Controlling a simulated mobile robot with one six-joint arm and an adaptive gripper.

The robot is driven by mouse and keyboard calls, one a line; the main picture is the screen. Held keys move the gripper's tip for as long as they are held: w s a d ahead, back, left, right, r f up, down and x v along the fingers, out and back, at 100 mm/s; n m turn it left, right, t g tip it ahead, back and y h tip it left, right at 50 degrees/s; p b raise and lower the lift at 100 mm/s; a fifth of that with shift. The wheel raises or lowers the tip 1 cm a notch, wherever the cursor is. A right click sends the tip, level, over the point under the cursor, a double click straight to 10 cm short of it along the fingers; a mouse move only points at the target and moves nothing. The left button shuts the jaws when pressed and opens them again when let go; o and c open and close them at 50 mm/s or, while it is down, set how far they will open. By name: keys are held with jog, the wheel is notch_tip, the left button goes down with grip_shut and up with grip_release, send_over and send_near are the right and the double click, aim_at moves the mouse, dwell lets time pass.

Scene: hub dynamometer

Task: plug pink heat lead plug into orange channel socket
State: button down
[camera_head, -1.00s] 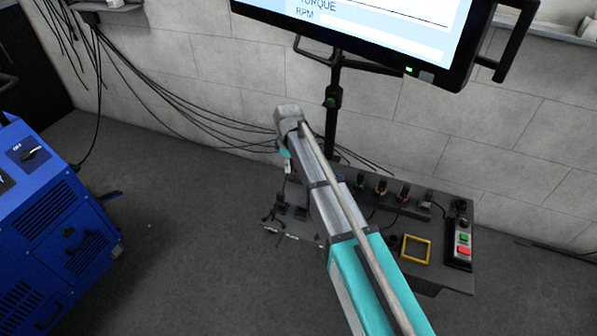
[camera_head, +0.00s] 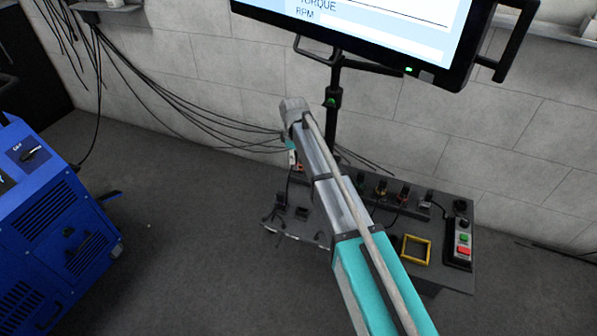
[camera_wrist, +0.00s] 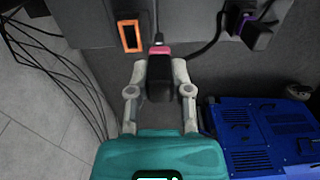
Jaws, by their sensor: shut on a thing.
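My gripper (camera_wrist: 159,74) is shut on the pink heat lead plug (camera_wrist: 158,80), a black body with a pink band across its far end, in the wrist view. A narrow tip points away from my fingers. The orange channel socket (camera_wrist: 122,36) is an upright orange frame with a dark opening, ahead and to the left of the plug. The plug's tip shows right of the socket's frame, not in its opening. In the head view my gripper is mostly hidden behind my arm.
A purple-marked connector (camera_wrist: 243,22) with dark cables is at the wrist view's upper right. The dark console (camera_head: 345,220) carries several sockets, a yellow square frame (camera_head: 416,249) and a button box (camera_head: 463,243). A blue machine (camera_head: 60,220) stands left. Loose cables (camera_head: 190,110) hang along the wall.

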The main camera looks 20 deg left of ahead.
jog(key=shift+w+d, duration=0.1)
jog(key=shift+w, duration=1.75)
jog(key=shift+f, duration=0.15)
jog(key=shift+f+b, duration=0.3)
jog(key=shift+b, duration=0.2)
jog(key=shift+f+b, duration=1.45)
jog(key=shift+f, duration=0.05)
jog(key=shift+c, duration=2.3)
grip_release()
jog(key=shift+r, duration=0.15)
